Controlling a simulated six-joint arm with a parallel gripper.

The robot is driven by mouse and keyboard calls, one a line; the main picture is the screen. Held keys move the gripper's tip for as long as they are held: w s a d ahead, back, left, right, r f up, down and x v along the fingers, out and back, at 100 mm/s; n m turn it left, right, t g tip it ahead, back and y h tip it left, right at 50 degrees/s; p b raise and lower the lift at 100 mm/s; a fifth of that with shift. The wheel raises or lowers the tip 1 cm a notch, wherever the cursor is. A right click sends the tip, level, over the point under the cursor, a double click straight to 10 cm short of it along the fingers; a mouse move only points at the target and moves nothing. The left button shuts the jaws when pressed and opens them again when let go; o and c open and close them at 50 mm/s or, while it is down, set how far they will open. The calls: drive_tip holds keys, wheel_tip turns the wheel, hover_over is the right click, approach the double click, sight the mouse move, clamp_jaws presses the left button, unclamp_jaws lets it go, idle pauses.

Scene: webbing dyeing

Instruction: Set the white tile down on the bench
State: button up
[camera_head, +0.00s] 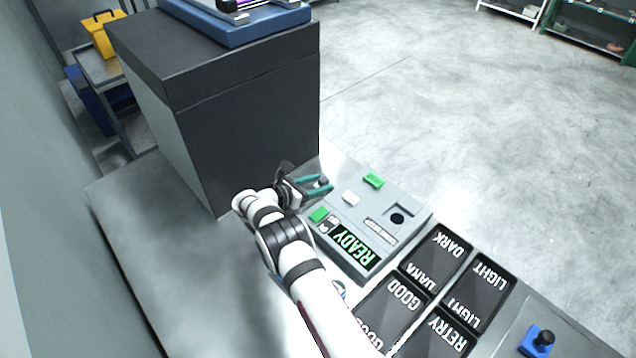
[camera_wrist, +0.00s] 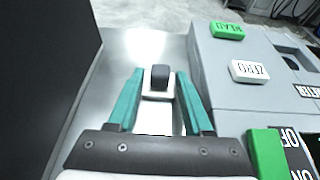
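The white tile (camera_wrist: 158,96) is a small pale square with a dark knob (camera_wrist: 160,76) on it. My gripper (camera_head: 322,186) in the head view is above the bench (camera_head: 150,230), between the dark cabinet and the grey console. The knob shows at the fingertips there; most of the tile is hidden. I cannot tell whether the tile's underside touches the bench.
A grey console (camera_head: 400,212) with a green READY display (camera_head: 353,248) stands close to the right of my gripper. A tall dark cabinet (camera_head: 250,120) stands behind and left. Dark labelled pads (camera_head: 435,257) and a blue block with a black knob (camera_head: 538,341) lie farther right. The bench's left part is clear.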

drive_tip(key=shift+o, duration=0.2)
drive_tip(key=shift+r, duration=0.2)
drive_tip(key=v, duration=1.2)
drive_tip(key=s+d+r+m+g+y, duration=0.3)
drive_tip(key=s+d+r+m+g, duration=0.6)
drive_tip(key=s+d+r+m, duration=0.9)
drive_tip(key=s+f+m+y, duration=0.1)
drive_tip(key=s+m+y, duration=0.7)
drive_tip(key=s+m, duration=0.6)
drive_tip(key=s+a, duration=0.1)
drive_tip(key=s, duration=0.5)
drive_tip(key=shift+s+f+m+g, duration=0.25)
drive_tip(key=shift+s+m+g, duration=0.05)
drive_tip(key=shift+s+g, duration=0.1)
